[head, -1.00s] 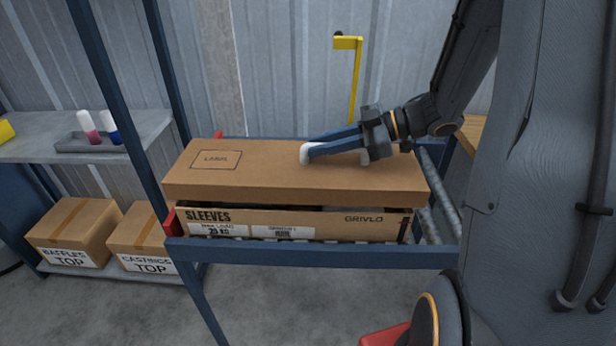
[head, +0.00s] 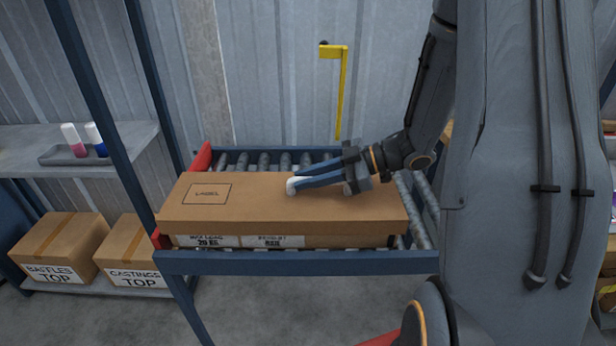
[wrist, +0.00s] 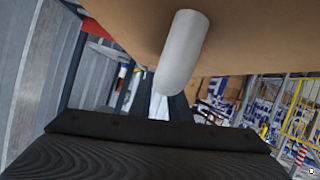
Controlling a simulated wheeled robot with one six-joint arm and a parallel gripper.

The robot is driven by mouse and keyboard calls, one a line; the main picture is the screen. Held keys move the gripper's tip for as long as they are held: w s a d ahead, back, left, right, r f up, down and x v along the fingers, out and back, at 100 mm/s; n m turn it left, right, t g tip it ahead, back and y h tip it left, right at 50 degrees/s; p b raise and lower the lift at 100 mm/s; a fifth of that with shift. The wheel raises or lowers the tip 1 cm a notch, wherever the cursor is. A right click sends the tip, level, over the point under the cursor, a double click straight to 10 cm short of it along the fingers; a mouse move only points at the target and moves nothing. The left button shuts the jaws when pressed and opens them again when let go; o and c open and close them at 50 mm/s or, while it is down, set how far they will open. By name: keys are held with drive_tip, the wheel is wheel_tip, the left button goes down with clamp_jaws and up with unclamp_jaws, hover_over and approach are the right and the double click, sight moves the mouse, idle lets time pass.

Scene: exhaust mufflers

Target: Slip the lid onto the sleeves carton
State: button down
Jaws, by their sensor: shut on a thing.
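The long brown lid (head: 250,205), marked LABEL at its left end, sits over the sleeves carton (head: 335,240). Only a low strip of the carton with white labels shows below the lid's front wall. The lid looks about level; its far edge fit is hidden.
The carton stands on a roller conveyor (head: 262,162) with a blue front rail (head: 300,262) and a red end stop (head: 200,160). A yellow bracket (head: 341,90) is at the back wall. Left are a blue post and a shelf with boxes (head: 60,245).

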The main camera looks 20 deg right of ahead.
drive_tip(key=shift+f, duration=0.2)
drive_tip(key=c, duration=1.7)
unclamp_jaws()
drive_tip(key=shift+o, duration=0.2)
drive_tip(key=shift+d+r, duration=0.2)
drive_tip(key=shift+r, duration=0.35)
drive_tip(key=v, duration=1.1)
drive_tip(key=shift+s+d+r+b, duration=0.15)
drive_tip(key=shift+d+b, duration=0.1)
drive_tip(key=shift+b, duration=0.05)
